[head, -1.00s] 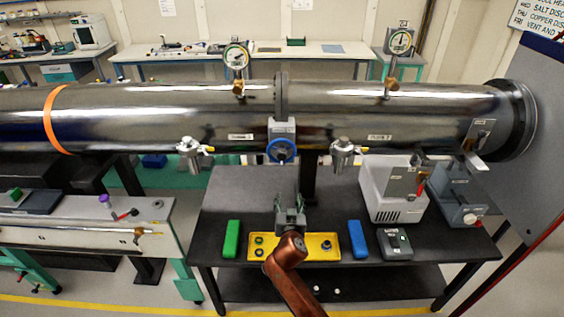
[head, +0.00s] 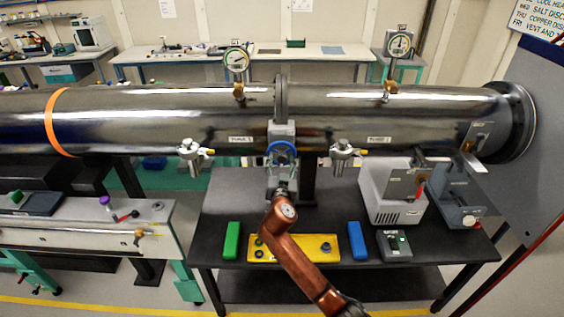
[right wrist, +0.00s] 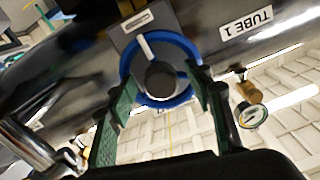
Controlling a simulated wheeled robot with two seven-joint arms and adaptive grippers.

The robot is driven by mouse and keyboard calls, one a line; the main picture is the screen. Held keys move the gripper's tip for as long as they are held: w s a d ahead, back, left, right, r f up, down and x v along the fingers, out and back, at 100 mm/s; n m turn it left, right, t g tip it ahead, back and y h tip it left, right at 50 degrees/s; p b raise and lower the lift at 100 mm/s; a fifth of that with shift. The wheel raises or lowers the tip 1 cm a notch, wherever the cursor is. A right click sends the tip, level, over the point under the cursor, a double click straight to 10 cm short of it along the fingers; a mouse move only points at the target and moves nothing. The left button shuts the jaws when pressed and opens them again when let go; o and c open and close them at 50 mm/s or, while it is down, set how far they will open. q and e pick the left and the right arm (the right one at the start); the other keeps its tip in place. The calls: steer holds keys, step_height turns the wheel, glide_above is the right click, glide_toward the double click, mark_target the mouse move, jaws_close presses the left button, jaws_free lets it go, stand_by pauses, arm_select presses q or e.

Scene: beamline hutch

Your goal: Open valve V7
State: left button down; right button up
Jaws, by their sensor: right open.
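A blue handwheel (head: 282,147) sits on the front of a grey valve body (head: 283,130) at the middle of the steel beam tube (head: 190,110). I take it for V7, but cannot read its label. My right gripper (head: 281,168) is just below and in front of the wheel and hides part of its lower side. In the right wrist view the blue wheel (right wrist: 160,78) has a dark hub and a pale mark on its rim. The open green fingers of my right gripper (right wrist: 160,92) stand on either side of its lower part. Whether they touch it I cannot tell. My left gripper is out of view.
Two small metal fittings (head: 192,153) (head: 342,150) hang under the tube on either side of the valve. Below is a black table (head: 225,190) with a yellow tray (head: 321,241), green block (head: 232,240), blue block (head: 357,240) and grey instruments (head: 394,196). Gauges (head: 236,61) stand on the tube.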

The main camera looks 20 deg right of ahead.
steer(key=shift+c, duration=0.6)
steer(key=c, duration=0.9)
steer(key=shift+d, duration=0.2)
steer(key=shift+c, duration=0.6)
steer(key=shift+a, duration=0.2)
